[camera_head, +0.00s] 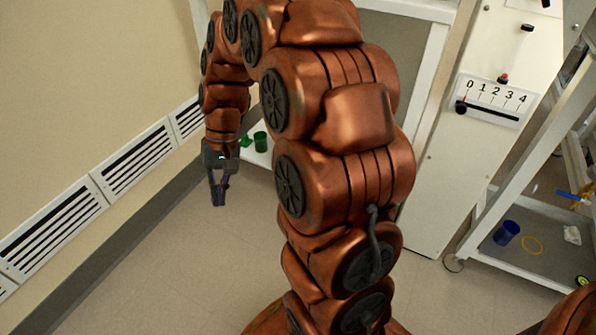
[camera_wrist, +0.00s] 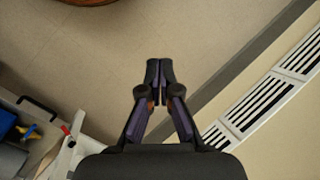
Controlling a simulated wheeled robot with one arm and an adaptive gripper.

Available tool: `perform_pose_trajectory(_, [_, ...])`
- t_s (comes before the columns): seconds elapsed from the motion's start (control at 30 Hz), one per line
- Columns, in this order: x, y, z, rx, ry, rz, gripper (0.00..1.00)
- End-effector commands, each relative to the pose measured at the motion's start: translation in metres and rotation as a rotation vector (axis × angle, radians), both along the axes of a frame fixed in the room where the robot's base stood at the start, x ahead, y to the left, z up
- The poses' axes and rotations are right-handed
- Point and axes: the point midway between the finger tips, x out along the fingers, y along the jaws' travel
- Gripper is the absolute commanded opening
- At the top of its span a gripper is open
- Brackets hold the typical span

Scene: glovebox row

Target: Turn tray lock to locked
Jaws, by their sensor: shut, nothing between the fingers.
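My gripper (camera_head: 219,203) hangs pointing down over open floor, left of my arm in the head view. In the wrist view my gripper (camera_wrist: 159,68) has its fingertips together with nothing between them. I cannot make out a tray lock for certain in either view. A small red part (camera_wrist: 66,130) shows by a white frame (camera_wrist: 68,155) at the lower left of the wrist view, apart from my gripper; I cannot tell what it is. My arm hides part of the white bench behind it in the head view.
A green cup (camera_head: 260,142) stands on a low white surface behind my gripper. A panel with a 0 to 4 slider scale (camera_head: 492,100) is at the right. A shelf there holds a blue cup (camera_head: 506,232) and a yellow ring (camera_head: 531,245). Wall vents (camera_head: 135,157) line the left.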

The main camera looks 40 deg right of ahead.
Motion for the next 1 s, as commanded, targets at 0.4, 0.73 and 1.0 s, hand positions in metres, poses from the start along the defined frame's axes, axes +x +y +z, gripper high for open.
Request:
perform_pose_trajectory(0.4, [0.104, -0.113, -0.045, 0.108, -0.073, -0.288, 0.00])
perform_pose_trajectory(0.73, [0.144, -0.236, -0.099, 0.151, -0.141, -0.529, 0.00])
perform_pose_trajectory(1.0, [0.139, -0.346, -0.156, 0.156, -0.191, -0.725, 0.00])
